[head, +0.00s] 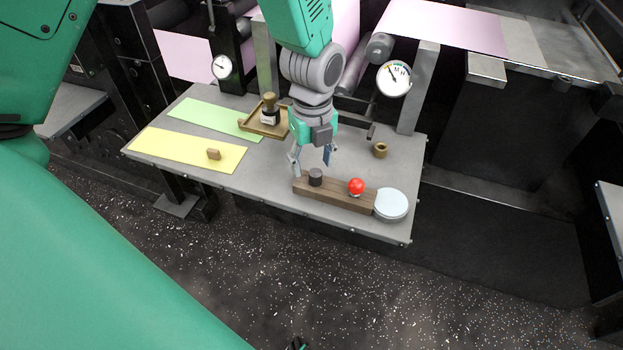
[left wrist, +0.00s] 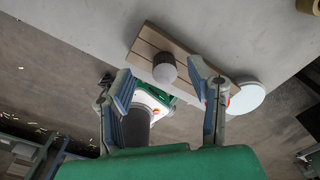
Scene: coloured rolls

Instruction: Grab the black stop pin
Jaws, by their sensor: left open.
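The black stop pin (head: 315,177) is a short dark cylinder standing upright on the left end of a wooden block (head: 336,197). A red ball (head: 356,186) sits farther right on the same block. My left gripper (head: 312,162) is open and empty, pointing down just above and slightly behind the pin in the head view. In the left wrist view, the round top of the pin (left wrist: 165,68) shows between and beyond the two fingertips (left wrist: 160,72), with no clear contact. The block (left wrist: 150,50) shows there too, and a finger hides most of the ball. My right gripper is not in view.
A pale round disc (head: 391,205) lies at the block's right end, near the table corner. A brass ring (head: 380,150) stands behind. A tray (head: 250,124) with a stamp (head: 269,108), a green sheet (head: 205,116) and a yellow sheet (head: 185,150) lie left.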

